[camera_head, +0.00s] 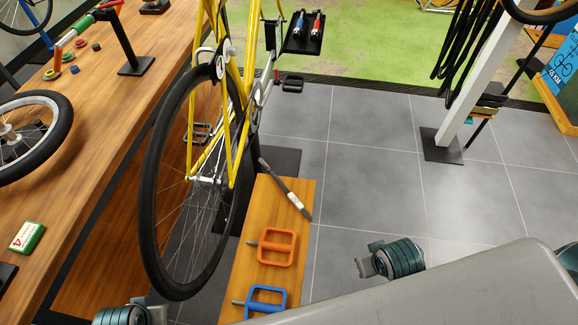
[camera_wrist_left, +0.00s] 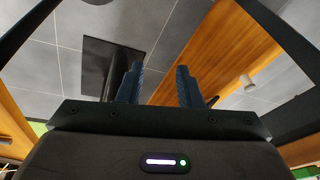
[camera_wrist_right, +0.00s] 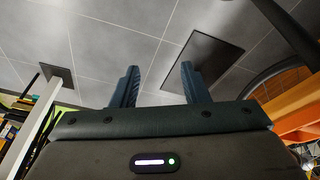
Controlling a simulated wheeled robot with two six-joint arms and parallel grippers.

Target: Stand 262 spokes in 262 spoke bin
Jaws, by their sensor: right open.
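I can make out no loose spokes and no bin marked 262 in any view. In the left wrist view my left gripper (camera_wrist_left: 158,82) has its two dark blue ribbed fingers apart with nothing between them. In the right wrist view my right gripper (camera_wrist_right: 160,82) also has its fingers apart and empty, with grey floor beyond. In the head view the fingertips of both grippers cannot be made out clearly.
A yellow bicycle (camera_head: 236,97) stands beside a long wooden workbench (camera_head: 107,132). A low wooden bench (camera_head: 262,212) holds an orange frame-shaped tool (camera_head: 290,260) and a blue one (camera_head: 283,300). A white post (camera_head: 472,85) stands right. The tiled floor (camera_head: 370,180) between is clear.

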